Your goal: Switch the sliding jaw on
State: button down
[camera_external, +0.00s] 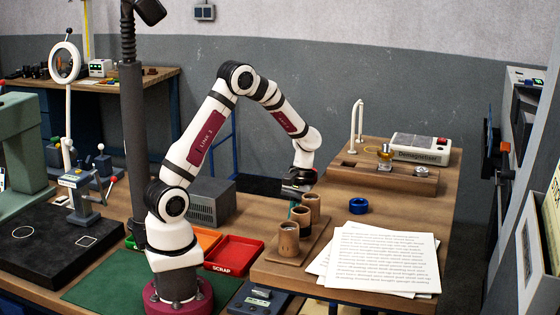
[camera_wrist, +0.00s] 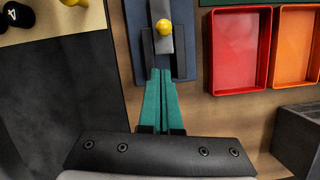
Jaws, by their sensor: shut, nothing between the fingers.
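A blue-grey fixture with a lighter grey bar (camera_wrist: 161,12) along its middle shows at the top of the wrist view; I take it for the sliding jaw. A yellow ball knob (camera_wrist: 164,27) sits on the bar. My gripper (camera_wrist: 160,72) has teal fingers held together, with nothing between them. Their tips overlap the fixture's near end in the picture, short of the knob; the height gap cannot be told. In the external view my gripper (camera_external: 293,210) hangs pointing down behind the wooden cups. A blue-grey fixture (camera_external: 258,298) shows at the bottom edge there, partly cut off.
A red scrap tray (camera_wrist: 237,50) and an orange tray (camera_wrist: 295,50) lie right of the fixture in the wrist view, with a dark box (camera_wrist: 300,137) below. Wooden cups (camera_external: 289,240) stand close to my gripper. Papers (camera_external: 380,260) and a blue ring (camera_external: 358,206) lie rightward.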

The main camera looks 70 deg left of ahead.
jog(key=v, duration=0.9)
jog(key=shift+r, duration=0.1)
